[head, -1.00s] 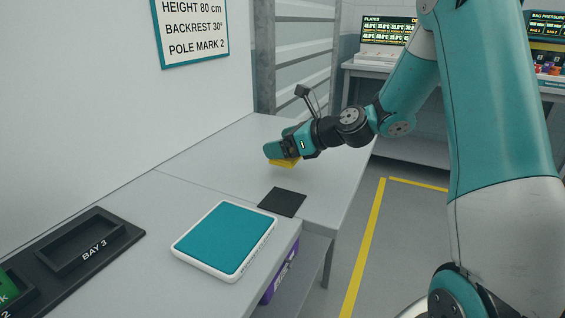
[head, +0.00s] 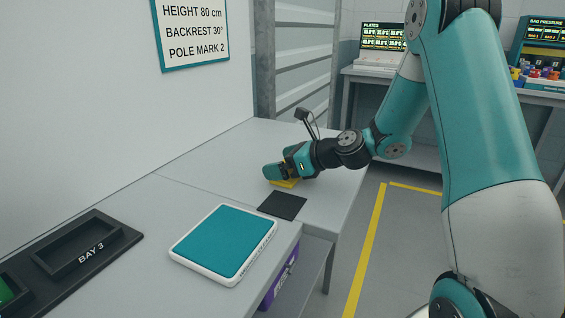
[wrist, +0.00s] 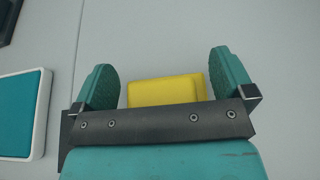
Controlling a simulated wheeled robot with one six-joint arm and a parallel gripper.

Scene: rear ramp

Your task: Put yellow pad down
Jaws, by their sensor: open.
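The yellow pad (head: 285,183) is on the light grey table top, low beneath my gripper (head: 275,172). It also shows in the wrist view (wrist: 163,91), between the two teal fingers of my gripper (wrist: 163,76). There is a gap between the pad and each finger, so the jaws are open around it. Part of the pad is hidden behind the gripper in both views. A flat black square (head: 283,205) lies on the table just in front of the pad, and the pad is not on it.
A white-rimmed teal panel (head: 223,242) lies on the nearer table. A black tray marked BAY 3 (head: 84,250) is at the left by the wall. A purple box (head: 280,278) is under the table. Table behind the gripper is clear.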

